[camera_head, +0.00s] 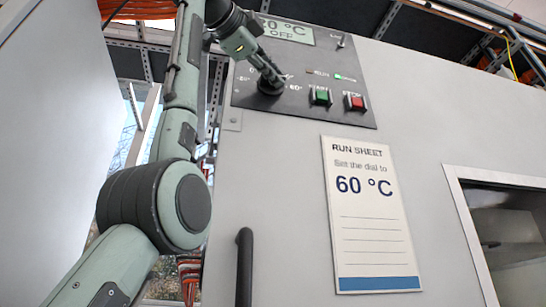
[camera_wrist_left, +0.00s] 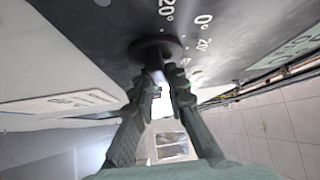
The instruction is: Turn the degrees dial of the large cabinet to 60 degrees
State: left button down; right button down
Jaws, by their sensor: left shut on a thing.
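The black round degrees dial (camera_head: 268,90) sits on the dark control panel of the large cabinet (camera_head: 460,125). Printed degree marks surround it, with a 60° mark to its right. My left gripper (camera_head: 272,80) reaches in from the upper left and is shut on the dial's knob. In the left wrist view the fingers of my left gripper (camera_wrist_left: 164,85) close on the knob below the dial's dark disc (camera_wrist_left: 155,46); 20° and 0° marks show beside it. The fingers hide part of the dial, and I cannot tell its exact setting. My right gripper is not in view.
A green button (camera_head: 320,96) and a red button (camera_head: 355,102) stand right of the dial. A run sheet (camera_head: 370,215) says "Set the dial to 60 °C". A black handle (camera_head: 244,265) stands below.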

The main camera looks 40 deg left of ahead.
pick_arm(q)
jog(key=c, duration=1.5)
grip_release()
jog(key=shift+c, duration=0.2)
jog(key=s+d+f, duration=0.1)
jog(key=s, duration=1)
jog(key=shift+s+f, duration=0.2)
jog(key=shift+s, duration=0.2)
